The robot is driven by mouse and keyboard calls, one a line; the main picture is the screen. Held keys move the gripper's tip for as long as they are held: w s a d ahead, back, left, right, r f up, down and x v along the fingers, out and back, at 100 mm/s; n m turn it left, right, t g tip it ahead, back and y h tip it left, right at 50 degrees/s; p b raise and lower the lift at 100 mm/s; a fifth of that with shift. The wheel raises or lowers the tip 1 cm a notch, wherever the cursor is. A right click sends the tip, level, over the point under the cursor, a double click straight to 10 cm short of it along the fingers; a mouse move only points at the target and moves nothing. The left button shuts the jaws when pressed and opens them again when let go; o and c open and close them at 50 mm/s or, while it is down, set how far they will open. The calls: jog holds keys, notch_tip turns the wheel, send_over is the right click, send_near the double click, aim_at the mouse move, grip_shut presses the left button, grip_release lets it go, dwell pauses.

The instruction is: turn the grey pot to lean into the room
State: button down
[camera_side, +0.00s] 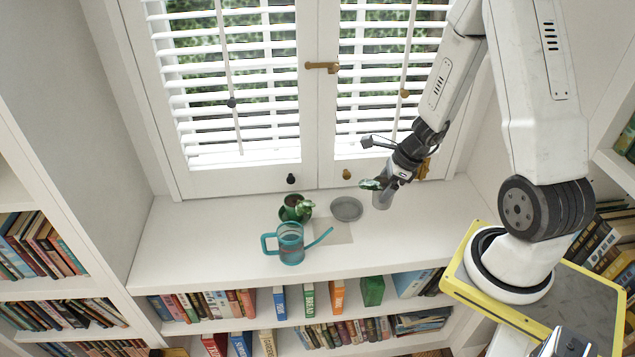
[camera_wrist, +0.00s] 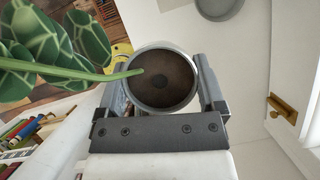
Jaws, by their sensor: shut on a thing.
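The grey pot (camera_side: 382,200) is at the right part of the white sill, right of a grey saucer (camera_side: 346,209). I cannot tell whether its base touches the sill. My gripper (camera_side: 386,188) is shut on it. In the wrist view the pot (camera_wrist: 162,82) shows from above, dark soil inside, with the gripper's fingers (camera_wrist: 162,64) on either side. One green stem leans out over the rim to patterned leaves (camera_wrist: 60,45) at the left. The saucer shows at the wrist view's top (camera_wrist: 218,6).
A green pot with a plant (camera_side: 295,209) and a teal watering can (camera_side: 290,244) stand left of the saucer. A pale square (camera_side: 331,232) lies on the sill. Shuttered windows (camera_side: 235,85) rise behind. Books fill shelves below. The sill's left end is clear.

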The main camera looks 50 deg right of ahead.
jog(key=shift+r, duration=0.3)
jog(key=shift+w, duration=0.1)
jog(key=shift+w+d+f, duration=0.25)
jog(key=shift+w+f, duration=0.1)
jog(key=shift+w, duration=0.15)
jog(key=shift+w+d+f+n+g+y, duration=0.15)
jog(key=shift+w+d+f+n, duration=0.45)
jog(key=shift+w+f, duration=1.4)
jog(key=shift+w+d+f+n+g+y, duration=0.1)
jog(key=shift+w+d+f+n+y, duration=0.2)
jog(key=shift+w+d+f, duration=1.1)
jog(key=shift+w+d+f+n+g+y, duration=0.2)
jog(key=shift+w+f+n, duration=0.3)
jog(key=shift+w+f, duration=2)
jog(key=shift+r, duration=0.1)
jog(key=shift+f, duration=1.5)
